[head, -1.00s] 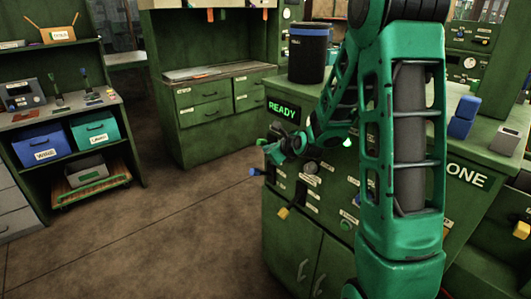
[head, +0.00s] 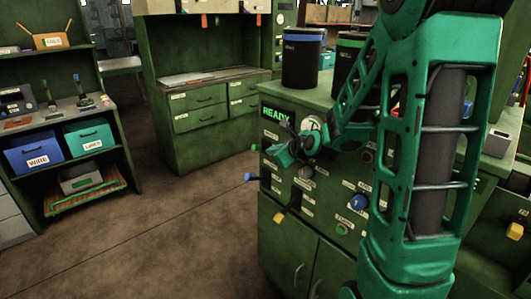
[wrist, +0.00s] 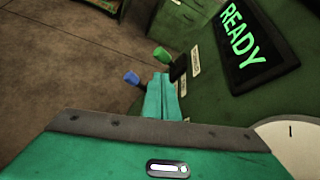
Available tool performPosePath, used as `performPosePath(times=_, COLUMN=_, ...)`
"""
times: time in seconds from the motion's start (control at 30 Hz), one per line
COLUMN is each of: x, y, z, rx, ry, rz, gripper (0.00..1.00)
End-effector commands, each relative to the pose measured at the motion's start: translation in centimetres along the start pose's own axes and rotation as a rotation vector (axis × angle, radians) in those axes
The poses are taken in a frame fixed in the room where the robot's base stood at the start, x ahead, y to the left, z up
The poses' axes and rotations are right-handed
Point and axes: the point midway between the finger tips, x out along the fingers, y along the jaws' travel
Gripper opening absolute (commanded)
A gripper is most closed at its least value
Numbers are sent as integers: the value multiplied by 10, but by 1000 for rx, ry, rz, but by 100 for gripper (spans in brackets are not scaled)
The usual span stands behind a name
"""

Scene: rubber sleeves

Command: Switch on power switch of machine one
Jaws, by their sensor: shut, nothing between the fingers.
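Machine one is a green cabinet (head: 295,228) with a lit READY display (head: 275,113) and a front panel of labelled levers and knobs. The display also shows in the wrist view (wrist: 245,40). A green-tipped lever (wrist: 162,54) stands out below the display, with a blue-tipped lever (wrist: 131,77) beside it. The blue-tipped one also shows in the head view (head: 250,178). I cannot read which label marks the power switch. My gripper (head: 276,153) is shut and empty in front of the upper left panel. Its fingers (wrist: 162,96) point toward the green-tipped lever, apparently without touching it.
A yellow-tipped lever (head: 280,217), a blue knob (head: 358,202) and a green button (head: 342,229) sit lower on the panel. A dark bin (head: 302,60) stands on top. A shelf with blue and teal boxes (head: 35,152) is at left. The floor (head: 150,225) between is clear.

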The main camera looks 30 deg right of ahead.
Motion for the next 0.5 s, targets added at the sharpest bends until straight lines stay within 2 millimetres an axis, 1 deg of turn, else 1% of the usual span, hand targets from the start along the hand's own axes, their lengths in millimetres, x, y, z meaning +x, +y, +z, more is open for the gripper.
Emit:
performPosePath(times=0.03, x=-8, y=-1, z=0, rx=0, ry=0, rz=-3, gripper=0)
performPosePath(times=0.2, x=-24, y=0, z=-2, rx=0, ry=4, rz=0, gripper=0)
performPosePath(times=0.33, x=-29, y=0, z=-2, rx=0, ry=5, rz=1, gripper=0)
performPosePath(times=0.5, x=-30, y=1, z=-3, rx=1, ry=6, rz=2, gripper=0)
